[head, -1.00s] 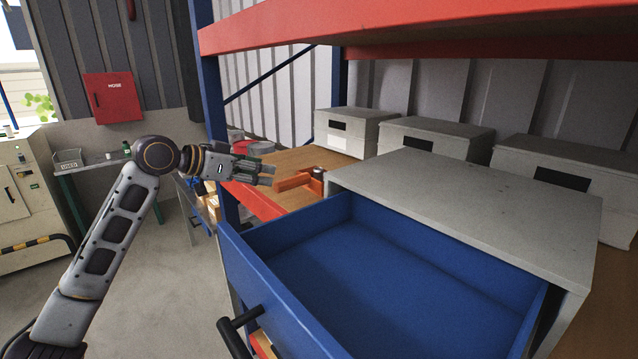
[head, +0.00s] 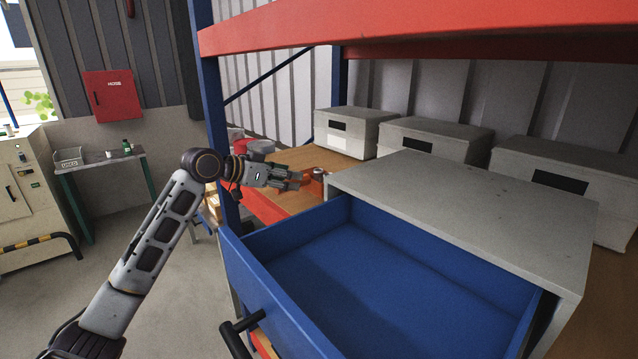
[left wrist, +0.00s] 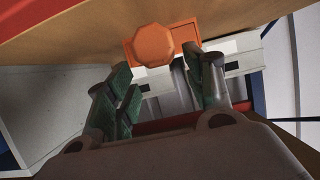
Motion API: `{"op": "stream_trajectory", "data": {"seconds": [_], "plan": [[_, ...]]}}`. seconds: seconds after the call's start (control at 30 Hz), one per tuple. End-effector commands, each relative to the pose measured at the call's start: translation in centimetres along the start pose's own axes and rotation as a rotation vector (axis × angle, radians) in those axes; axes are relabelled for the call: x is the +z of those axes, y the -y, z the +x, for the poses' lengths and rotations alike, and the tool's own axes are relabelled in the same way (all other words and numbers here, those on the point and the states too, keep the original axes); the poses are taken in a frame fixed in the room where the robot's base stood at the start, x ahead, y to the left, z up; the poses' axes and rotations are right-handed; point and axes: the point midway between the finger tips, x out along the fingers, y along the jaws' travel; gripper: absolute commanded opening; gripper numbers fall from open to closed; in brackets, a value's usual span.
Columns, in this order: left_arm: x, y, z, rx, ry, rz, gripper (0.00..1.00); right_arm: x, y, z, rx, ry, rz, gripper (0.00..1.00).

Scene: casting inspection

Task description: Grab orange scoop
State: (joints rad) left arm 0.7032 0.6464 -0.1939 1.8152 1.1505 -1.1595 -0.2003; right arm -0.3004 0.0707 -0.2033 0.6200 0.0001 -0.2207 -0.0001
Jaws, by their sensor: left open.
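The orange scoop (head: 313,187) lies on the wooden shelf board, left of the grey drawer cabinet. Its near part is partly hidden by my left gripper (head: 298,180), which reaches in from the left just at it. In the left wrist view the scoop (left wrist: 154,45) shows as an orange octagonal end with more orange behind it, just beyond the fingertips. The fingers of my left gripper (left wrist: 165,75) are apart with the scoop's end roughly ahead of the gap. I cannot tell whether they touch it. My right gripper is not in view.
The blue drawer (head: 400,265) stands pulled out and empty in front of the grey cabinet (head: 470,195). A blue rack post (head: 210,100) stands left of my gripper, with a red beam (head: 420,25) above. Lidded grey boxes (head: 350,130) line the back.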

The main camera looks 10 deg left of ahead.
Motion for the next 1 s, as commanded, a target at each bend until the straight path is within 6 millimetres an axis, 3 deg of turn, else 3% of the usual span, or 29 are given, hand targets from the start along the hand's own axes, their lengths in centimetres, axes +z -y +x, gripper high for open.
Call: {"op": "stream_trajectory", "data": {"seconds": [0.37,0.8,1.0], "plan": [[0.0,0.1,0.4,0.0,0.0,-0.001,0.53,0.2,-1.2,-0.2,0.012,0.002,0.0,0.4],[-0.1,0.6,4.4,0.0,0.0,-0.001,0.53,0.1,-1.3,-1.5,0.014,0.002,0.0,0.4],[0.0,0.6,5.2,-0.001,0.0,0.0,0.53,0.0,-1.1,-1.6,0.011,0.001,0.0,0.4]]}}
